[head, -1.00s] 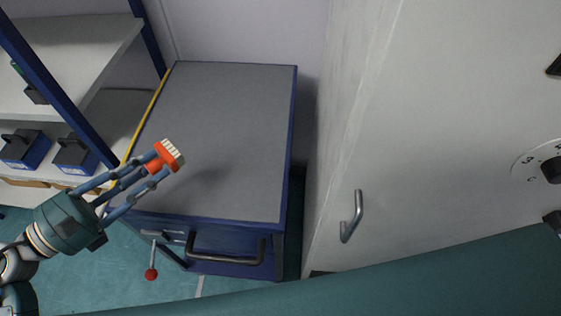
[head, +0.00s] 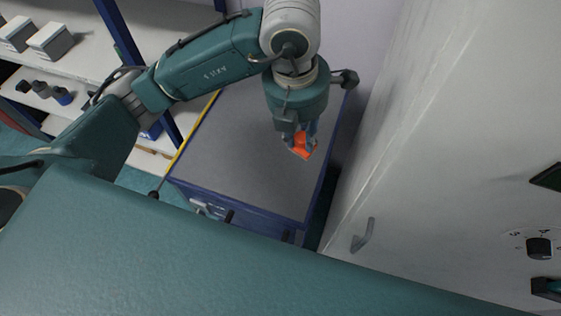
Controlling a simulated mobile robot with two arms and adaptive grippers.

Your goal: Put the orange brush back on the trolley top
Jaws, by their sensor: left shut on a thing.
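The orange brush (head: 302,147) shows small in the head view, its pale bristles partly hidden. My left gripper (head: 307,140) points down over the right part of the trolley top and is shut on the brush. The grey trolley top (head: 235,150) has a blue edge and a yellow strip along its left side. I cannot tell whether the brush touches the top or hangs just above it. My right gripper is not in view.
A shelf rack (head: 70,60) with white boxes (head: 50,41) stands at the left. A large pale cabinet (head: 430,130) with a handle (head: 363,235) stands close at the right. The trolley top is bare around the brush.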

